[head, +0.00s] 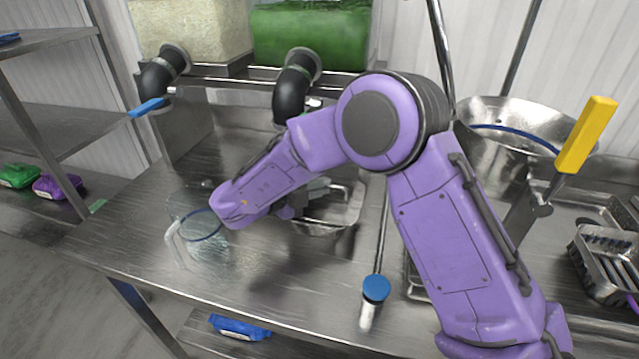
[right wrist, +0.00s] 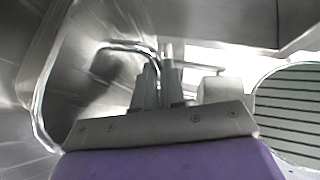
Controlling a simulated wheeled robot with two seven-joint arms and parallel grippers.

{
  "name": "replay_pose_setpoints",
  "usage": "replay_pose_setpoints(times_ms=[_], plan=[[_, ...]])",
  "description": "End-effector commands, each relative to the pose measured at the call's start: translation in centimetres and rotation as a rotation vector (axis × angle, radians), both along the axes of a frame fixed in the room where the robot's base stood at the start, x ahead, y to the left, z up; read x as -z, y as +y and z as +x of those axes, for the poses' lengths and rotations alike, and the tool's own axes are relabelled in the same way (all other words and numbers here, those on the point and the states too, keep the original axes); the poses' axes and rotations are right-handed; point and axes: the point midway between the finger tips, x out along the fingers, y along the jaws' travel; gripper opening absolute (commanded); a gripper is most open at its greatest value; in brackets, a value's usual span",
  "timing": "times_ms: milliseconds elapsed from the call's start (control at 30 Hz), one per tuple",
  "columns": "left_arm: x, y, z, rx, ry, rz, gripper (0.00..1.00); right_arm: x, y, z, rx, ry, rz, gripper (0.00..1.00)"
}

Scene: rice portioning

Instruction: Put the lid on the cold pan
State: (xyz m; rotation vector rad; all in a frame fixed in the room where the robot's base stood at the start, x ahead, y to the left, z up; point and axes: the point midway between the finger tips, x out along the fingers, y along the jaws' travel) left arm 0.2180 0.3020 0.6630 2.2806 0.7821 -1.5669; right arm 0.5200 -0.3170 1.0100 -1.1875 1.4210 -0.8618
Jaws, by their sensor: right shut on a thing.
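My right gripper (head: 314,190) reaches across the counter and points right. It is at a shiny steel, bowl-like piece (head: 330,225), which the arm partly hides. In the right wrist view the fingers (right wrist: 161,85) are closed on a bent steel bar handle (right wrist: 130,48), beside a curved steel wall. I cannot tell whether this piece is the lid or the cold pan, and no separate lid can be made out. A wide round steel pan (head: 490,112) stands at the back right, with a blue line inside it. My left gripper is not in view.
A clear vessel with a blue ring (head: 206,239) stands on the steel counter (head: 120,220) left of my right gripper.

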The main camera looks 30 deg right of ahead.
Motion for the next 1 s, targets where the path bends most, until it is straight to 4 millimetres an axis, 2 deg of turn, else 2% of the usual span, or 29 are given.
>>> replay_pose_setpoints(times_ms=[67, 100, 167, 433, 533, 667, 900, 1000], plan=[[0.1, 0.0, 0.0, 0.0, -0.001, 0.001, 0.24, 0.1, 0.0, 0.0, -0.001, 0.0, 0.002, 0.0], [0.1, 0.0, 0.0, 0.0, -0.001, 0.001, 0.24, 0.2, 0.0, 0.0, -0.001, 0.001, 0.002, 0.16], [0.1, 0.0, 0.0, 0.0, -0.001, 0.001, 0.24, 0.2, 0.0, 0.0, -0.001, 0.001, 0.002, 0.35], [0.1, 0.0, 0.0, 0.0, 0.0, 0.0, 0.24, 0.1, 0.0, -0.1, 0.0, 0.0, 0.002, 0.35], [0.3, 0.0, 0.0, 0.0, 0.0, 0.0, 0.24, -0.1, 0.7, 0.0, -0.001, -0.002, 0.001, 0.35], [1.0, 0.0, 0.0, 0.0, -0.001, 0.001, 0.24, -0.6, 3.3, -0.1, -0.003, -0.004, 0.001, 0.35], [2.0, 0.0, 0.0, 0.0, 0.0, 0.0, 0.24, -2.2, 9.1, -0.4, -0.002, -0.004, 0.001, 0.35], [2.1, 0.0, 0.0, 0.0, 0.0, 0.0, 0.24, -2.8, 10.6, -0.4, 0.0, -0.003, 0.0, 0.35]])
